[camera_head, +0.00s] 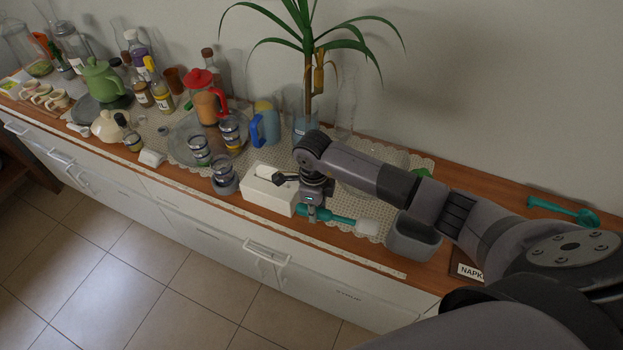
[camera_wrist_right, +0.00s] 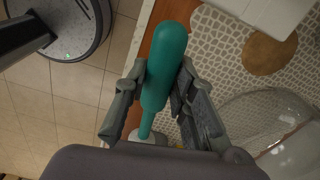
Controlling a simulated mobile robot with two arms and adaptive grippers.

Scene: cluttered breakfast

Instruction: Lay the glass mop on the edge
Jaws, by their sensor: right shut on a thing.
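The glass mop has a teal handle (camera_head: 341,219) and a white head (camera_head: 367,227). In the head view it lies roughly level over the front part of the sideboard, its head pointing right. My right gripper (camera_head: 313,213) is shut on the handle near its left end. In the right wrist view the teal handle (camera_wrist_right: 164,68) runs between the two fingers (camera_wrist_right: 160,100), over the wooden front edge (camera_wrist_right: 158,38) of the sideboard. The white head is mostly hidden there by my gripper. I cannot tell whether the mop touches the surface. My left gripper is not in view.
A white box (camera_head: 262,195) stands just left of my right gripper, and a grey bin (camera_head: 412,240) stands right of the mop head. A potted plant (camera_head: 306,122) is behind. Bottles, jugs and cups crowd the left. A teal scoop (camera_head: 565,210) lies far right.

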